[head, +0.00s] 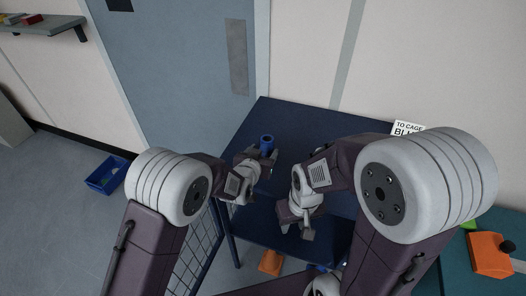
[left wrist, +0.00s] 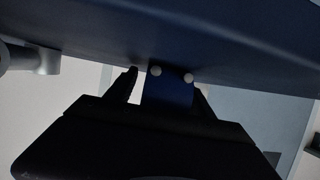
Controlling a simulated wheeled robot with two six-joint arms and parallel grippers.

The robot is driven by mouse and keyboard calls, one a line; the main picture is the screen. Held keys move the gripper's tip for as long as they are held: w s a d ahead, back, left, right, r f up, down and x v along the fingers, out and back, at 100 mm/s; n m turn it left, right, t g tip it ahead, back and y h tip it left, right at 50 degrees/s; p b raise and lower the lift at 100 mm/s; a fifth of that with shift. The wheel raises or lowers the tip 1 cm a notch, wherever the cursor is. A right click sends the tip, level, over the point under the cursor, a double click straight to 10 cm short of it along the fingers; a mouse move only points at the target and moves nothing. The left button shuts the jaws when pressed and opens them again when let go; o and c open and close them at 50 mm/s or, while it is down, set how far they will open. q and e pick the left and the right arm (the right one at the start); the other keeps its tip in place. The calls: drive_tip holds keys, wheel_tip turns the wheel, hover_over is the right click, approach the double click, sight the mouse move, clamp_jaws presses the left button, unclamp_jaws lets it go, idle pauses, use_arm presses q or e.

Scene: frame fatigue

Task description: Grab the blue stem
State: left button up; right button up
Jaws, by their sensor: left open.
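The blue stem (head: 267,141) stands upright over the dark blue table (head: 300,125) in the head view, its round top end showing. My left gripper (head: 262,158) is open, right at the stem, whose lower part it hides. In the left wrist view, a blue piece with two pale dots (left wrist: 168,90) sits between the fingers of my left gripper (left wrist: 166,92); it looks like the stem. I cannot tell whether the fingers touch it.
A white sign (head: 408,128) reading "TO CAGE BLU", partly hidden, stands behind my right arm. A blue crate (head: 104,178) lies on the floor at left. An orange box (head: 490,254) is at right.

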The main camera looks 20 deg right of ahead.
sight(263, 144)
use_arm(q)
drive_tip(key=shift+s+a+r, duration=0.1)
drive_tip(key=c, duration=0.8)
clamp_jaws()
drive_tip(key=shift+r, duration=0.1)
drive_tip(key=shift+r, duration=0.4)
drive_tip(key=r, duration=0.2)
drive_tip(key=s+r, duration=0.1)
drive_tip(key=shift+r, duration=0.4)
drive_tip(key=s+a+r, duration=0.2)
drive_tip(key=s+r, duration=0.4)
drive_tip(key=s, duration=0.4)
drive_tip(key=shift+s+a+p, duration=0.15)
drive_tip(key=shift+s+p, duration=0.1)
drive_tip(key=shift+p, duration=0.05)
